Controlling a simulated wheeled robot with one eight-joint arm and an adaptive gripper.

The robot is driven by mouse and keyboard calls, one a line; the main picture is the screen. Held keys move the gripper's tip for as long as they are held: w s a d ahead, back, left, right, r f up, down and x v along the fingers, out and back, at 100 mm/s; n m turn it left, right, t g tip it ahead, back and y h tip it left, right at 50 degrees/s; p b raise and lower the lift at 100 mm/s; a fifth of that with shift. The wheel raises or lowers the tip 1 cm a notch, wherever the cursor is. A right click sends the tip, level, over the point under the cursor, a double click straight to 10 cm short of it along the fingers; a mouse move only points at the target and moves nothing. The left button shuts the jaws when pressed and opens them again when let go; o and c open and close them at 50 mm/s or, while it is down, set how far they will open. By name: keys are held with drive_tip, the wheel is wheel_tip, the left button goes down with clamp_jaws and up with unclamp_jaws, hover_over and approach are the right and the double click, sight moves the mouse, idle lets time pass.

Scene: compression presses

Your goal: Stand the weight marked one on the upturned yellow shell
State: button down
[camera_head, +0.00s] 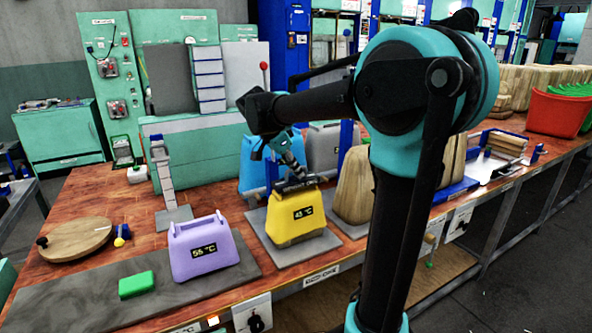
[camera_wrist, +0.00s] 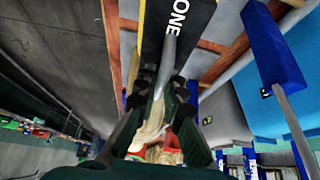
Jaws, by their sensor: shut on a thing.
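The yellow shell (camera_head: 293,221), with a small display, stands on a grey plate near the table's front edge. My gripper (camera_head: 291,164) is above it, pointing down. In the wrist view my gripper (camera_wrist: 160,88) is shut on the grey stem (camera_wrist: 171,52) of a dark weight marked ONE (camera_wrist: 177,16). In the head view the dark weight (camera_head: 297,184) is at the shell's top. Whether it rests there or hangs just above is unclear. The wrist view shows a yellow edge (camera_wrist: 205,22) beside the dark face.
A purple shell (camera_head: 205,250) and a green block (camera_head: 137,285) are to the left. A beige shell (camera_head: 355,188) stands close on the right. Blue (camera_head: 254,170) and grey (camera_head: 322,147) shells stand behind, with blue posts nearby. A round wooden board (camera_head: 76,239) lies far left.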

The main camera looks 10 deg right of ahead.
drive_tip(key=shift+f, duration=0.55)
idle(0.4)
drive_tip(key=c, duration=1.6)
unclamp_jaws()
drive_tip(key=shift+o, duration=0.2)
drive_tip(key=v, duration=1.2)
